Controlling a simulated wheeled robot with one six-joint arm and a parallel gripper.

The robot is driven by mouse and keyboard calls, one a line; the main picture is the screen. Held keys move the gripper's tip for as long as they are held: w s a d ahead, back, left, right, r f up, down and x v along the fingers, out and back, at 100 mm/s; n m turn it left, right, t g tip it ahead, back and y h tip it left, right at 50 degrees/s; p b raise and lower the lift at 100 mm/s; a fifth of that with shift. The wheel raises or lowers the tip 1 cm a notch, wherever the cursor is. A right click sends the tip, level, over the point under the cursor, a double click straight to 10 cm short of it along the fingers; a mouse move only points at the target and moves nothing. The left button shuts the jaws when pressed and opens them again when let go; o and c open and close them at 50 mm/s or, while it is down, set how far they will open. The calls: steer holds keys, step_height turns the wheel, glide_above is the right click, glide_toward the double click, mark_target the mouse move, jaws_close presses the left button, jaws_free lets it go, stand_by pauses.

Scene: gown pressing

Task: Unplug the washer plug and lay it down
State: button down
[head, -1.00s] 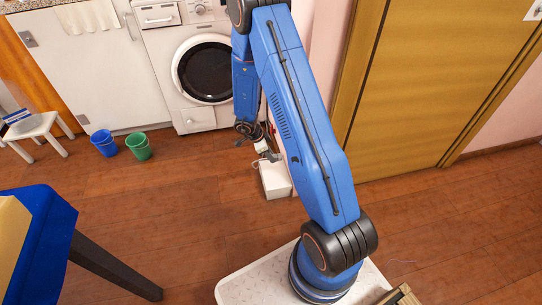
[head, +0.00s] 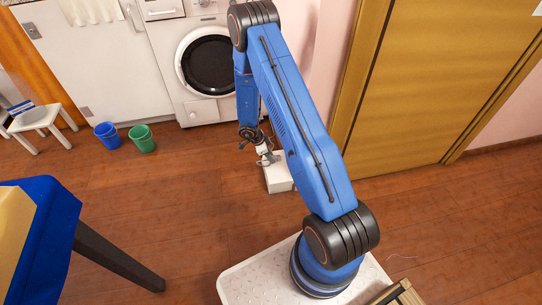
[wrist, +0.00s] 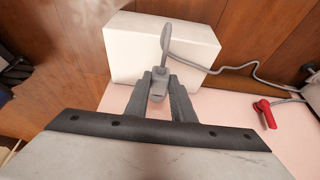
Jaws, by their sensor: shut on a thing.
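My gripper (wrist: 160,88) is shut on the grey plug (wrist: 158,85) in the wrist view. The plug's cord loops up from it in front of a white box (wrist: 130,45) and trails off to the right. In the head view my gripper (head: 267,159) is low over the near end of the white box (head: 280,178), which sits on the floor. The plug is too small there to make out clearly. Whether it touches the box or floor cannot be told. The washer (head: 208,65), white with a dark round door, stands behind, against the wall.
A red plug-like piece (wrist: 265,112) on a grey cord lies against the pink surface in the wrist view. Blue (head: 107,135) and green (head: 141,138) buckets and a white stool (head: 37,122) stand left. The wooden floor between is clear.

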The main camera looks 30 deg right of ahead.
steer(key=shift+f, duration=0.1)
stand_by(0.3)
steer(key=shift+f, duration=2)
steer(key=c, duration=1.5)
jaws_free()
steer(key=shift+f, duration=0.1)
steer(key=shift+o, duration=0.3)
steer(key=shift+v, duration=1.5)
steer(key=v, duration=1.7)
steer(key=shift+a, duration=0.15)
steer(key=shift+w+r, duration=0.15)
steer(key=shift+r, duration=0.05)
